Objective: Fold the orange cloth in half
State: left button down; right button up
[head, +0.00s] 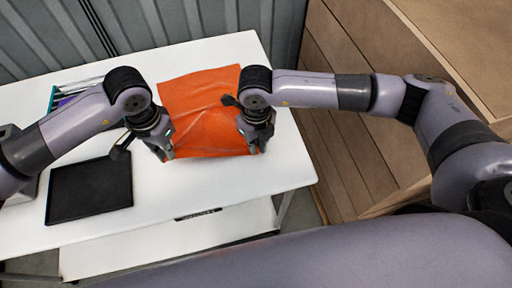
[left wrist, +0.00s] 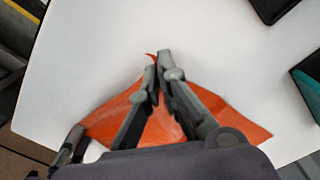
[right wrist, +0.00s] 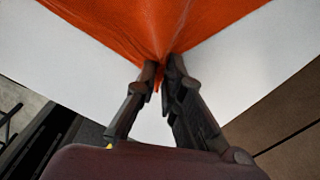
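The orange cloth (head: 203,105) lies on the white table, spread out and slightly wrinkled, with its near edge between my two grippers. My left gripper (head: 165,154) is at its near left corner. In the left wrist view its fingers (left wrist: 160,62) are closed together, with a small tip of cloth (left wrist: 110,118) showing at the fingertips. My right gripper (head: 256,148) is at the near right corner. In the right wrist view its fingers (right wrist: 162,68) are shut on the cloth (right wrist: 160,20), which gathers into folds at the fingertips.
A black tray (head: 90,190) lies on the table (head: 240,180) at the left front. A holder with thin, coloured items (head: 70,95) stands behind it, partly hidden by my left arm. Wooden cartons (head: 350,150) stand close to the table's right side.

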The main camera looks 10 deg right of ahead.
grip_shut()
dwell(0.5)
dwell(1.3)
jog(key=shift+r, duration=2.55)
